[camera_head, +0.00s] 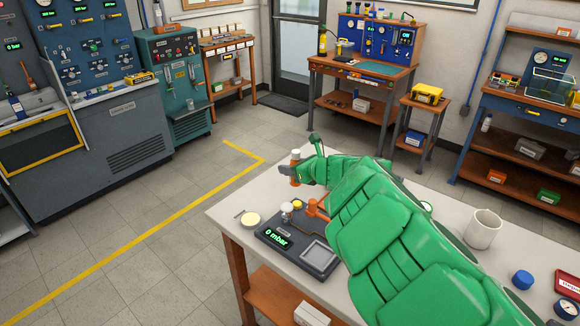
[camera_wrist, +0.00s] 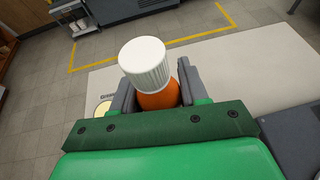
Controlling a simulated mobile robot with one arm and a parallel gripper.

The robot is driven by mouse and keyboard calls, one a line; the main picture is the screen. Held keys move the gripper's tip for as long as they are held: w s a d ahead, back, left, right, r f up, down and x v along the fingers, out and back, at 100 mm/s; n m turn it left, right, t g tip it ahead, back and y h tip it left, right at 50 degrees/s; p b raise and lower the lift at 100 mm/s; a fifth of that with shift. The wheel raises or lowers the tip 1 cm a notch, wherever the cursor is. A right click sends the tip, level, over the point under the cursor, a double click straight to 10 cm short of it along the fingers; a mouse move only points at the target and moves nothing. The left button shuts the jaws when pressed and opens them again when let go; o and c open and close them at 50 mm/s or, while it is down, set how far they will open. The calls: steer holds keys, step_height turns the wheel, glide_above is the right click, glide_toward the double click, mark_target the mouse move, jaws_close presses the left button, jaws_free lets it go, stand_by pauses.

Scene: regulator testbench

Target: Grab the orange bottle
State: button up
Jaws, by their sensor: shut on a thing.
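The orange bottle (camera_wrist: 158,97) with a ribbed white cap (camera_wrist: 144,62) is between the grey jaws of my gripper (camera_wrist: 153,95) in the wrist view. My gripper is shut on the bottle's body, and the cap sticks up above the jaws. In the head view the orange bottle (camera_head: 295,172) is upright in my gripper (camera_head: 293,170), over the far left part of the white table (camera_head: 232,205). My green arm reaches across the table and hides much of its middle. I cannot tell whether the bottle's base touches the tabletop.
A dark test device (camera_head: 295,248) reading "0 mbar" is on the table beside my arm, with a pale yellow disc (camera_head: 250,219) near it. The floor left of the table is clear.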

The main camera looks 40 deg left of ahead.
steer(key=s+d+r, duration=0.2)
steer(key=s+d, duration=0.2)
steer(key=d, duration=0.1)
steer(key=shift+r, duration=0.35)
